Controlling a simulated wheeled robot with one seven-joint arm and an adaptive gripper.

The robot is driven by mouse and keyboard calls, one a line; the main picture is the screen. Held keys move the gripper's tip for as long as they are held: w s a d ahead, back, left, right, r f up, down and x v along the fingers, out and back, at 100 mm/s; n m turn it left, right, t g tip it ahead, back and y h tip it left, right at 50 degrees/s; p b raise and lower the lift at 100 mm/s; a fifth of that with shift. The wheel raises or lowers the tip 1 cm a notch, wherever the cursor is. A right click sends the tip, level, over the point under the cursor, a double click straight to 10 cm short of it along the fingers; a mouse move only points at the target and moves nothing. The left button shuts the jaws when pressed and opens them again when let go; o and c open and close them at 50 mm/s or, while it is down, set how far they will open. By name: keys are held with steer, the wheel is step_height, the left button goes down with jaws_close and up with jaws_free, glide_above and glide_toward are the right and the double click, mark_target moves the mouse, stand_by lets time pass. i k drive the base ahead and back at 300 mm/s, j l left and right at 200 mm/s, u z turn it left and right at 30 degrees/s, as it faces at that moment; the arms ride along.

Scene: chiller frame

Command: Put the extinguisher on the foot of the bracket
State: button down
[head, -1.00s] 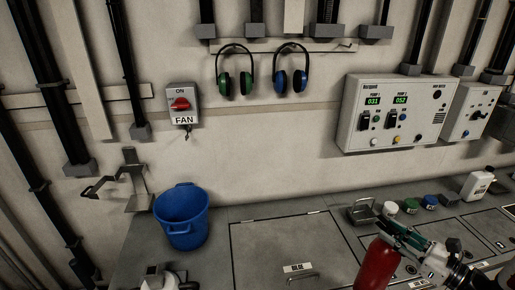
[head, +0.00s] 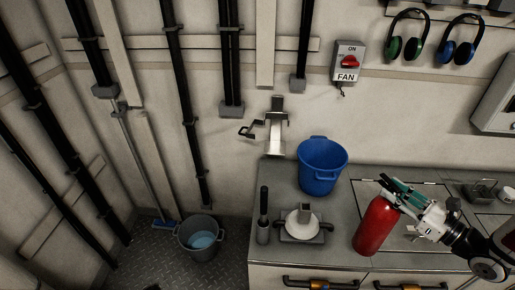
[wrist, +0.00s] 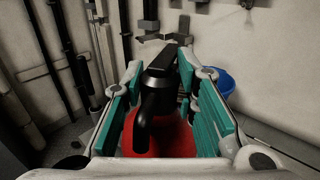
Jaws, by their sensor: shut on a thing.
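The red extinguisher (head: 373,228) is upright at the right of the head view, over the grey counter; I cannot tell whether its base touches it. My gripper (head: 397,193) is shut on the extinguisher at its top. In the wrist view the black valve and handle (wrist: 158,90) lie between the teal finger pads, with the red body (wrist: 165,135) below. The wall bracket (head: 276,128) is a grey metal upright with an open black clamp arm on its left and a foot (head: 275,150) at the bottom. The bracket is left of and beyond my gripper.
A blue bucket (head: 322,165) stands on the counter (head: 345,250), between bracket and extinguisher. A white round-topped device (head: 302,224) and a dark cylinder (head: 263,215) stand at the counter's left end. A grey mop bucket (head: 201,240) is on the floor. The fan switch (head: 347,62) is above.

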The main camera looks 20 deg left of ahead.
mark_target(275, 147)
steer(key=j+u, duration=0.35)
steer(key=j, duration=0.95)
steer(key=k, duration=0.05)
